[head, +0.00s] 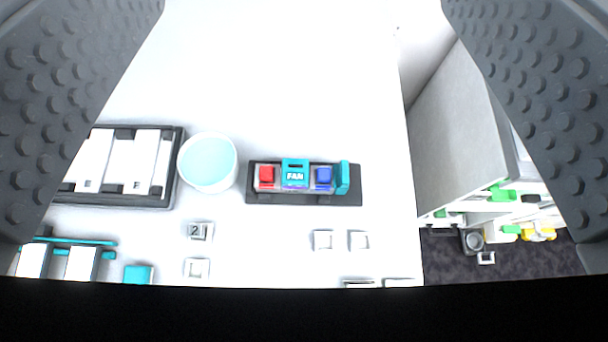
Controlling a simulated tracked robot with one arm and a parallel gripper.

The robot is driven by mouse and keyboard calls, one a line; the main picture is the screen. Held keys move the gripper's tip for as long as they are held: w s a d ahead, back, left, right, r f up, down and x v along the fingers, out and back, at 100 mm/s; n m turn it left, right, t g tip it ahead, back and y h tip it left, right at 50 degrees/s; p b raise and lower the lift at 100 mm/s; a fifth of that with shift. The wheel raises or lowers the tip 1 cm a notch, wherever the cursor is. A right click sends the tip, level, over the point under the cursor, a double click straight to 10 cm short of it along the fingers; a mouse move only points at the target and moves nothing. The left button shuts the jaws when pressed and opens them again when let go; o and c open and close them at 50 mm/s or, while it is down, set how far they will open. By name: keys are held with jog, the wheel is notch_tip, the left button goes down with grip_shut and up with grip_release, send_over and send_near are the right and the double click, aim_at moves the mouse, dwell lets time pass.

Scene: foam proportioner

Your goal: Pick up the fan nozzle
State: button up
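The fan nozzle (295,174) is a teal block marked "FAN". It sits in a dark tray (300,198) on the white table, between a red block (266,177) and a blue block (323,177). A narrow teal piece (342,178) stands at the tray's right end. My gripper (305,150) is open, with its grey studded fingers wide apart at the left and right edges of the view. Nothing is between the fingertips at close range. The fan nozzle lies beyond them, near the middle of the view.
A white cup with pale blue content (208,162) stands left of the tray. A black rack (120,200) with white panels is further left. Several small white square pieces (322,240) lie nearer. A grey cabinet (460,130) stands right of the table edge. The far table is clear.

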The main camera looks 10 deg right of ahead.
jog(key=w+f+n+g+p, duration=0.2)
jog(key=w+f+n+g, duration=0.4)
jog(key=f, duration=0.5)
jog(key=w+f+n+g+p, duration=0.3)
jog(key=w+f+n+g, duration=0.3)
jog(key=f, duration=0.4)
jog(key=f+n+g, duration=0.1)
jog(key=f, duration=0.4)
jog(key=f+n+g, duration=0.1)
jog(key=f+n, duration=0.1)
jog(key=f, duration=0.4)
jog(key=w+f+n+g+p, duration=0.1)
jog(key=f+n, duration=0.1)
jog(key=f, duration=0.4)
jog(key=shift+d+f, duration=0.2)
jog(key=shift+d, duration=0.15)
jog(key=shift+s+a+f, duration=0.1)
jog(key=shift+a+f, duration=0.05)
jog(key=shift+f, duration=2.6)
jog(key=c, duration=1)
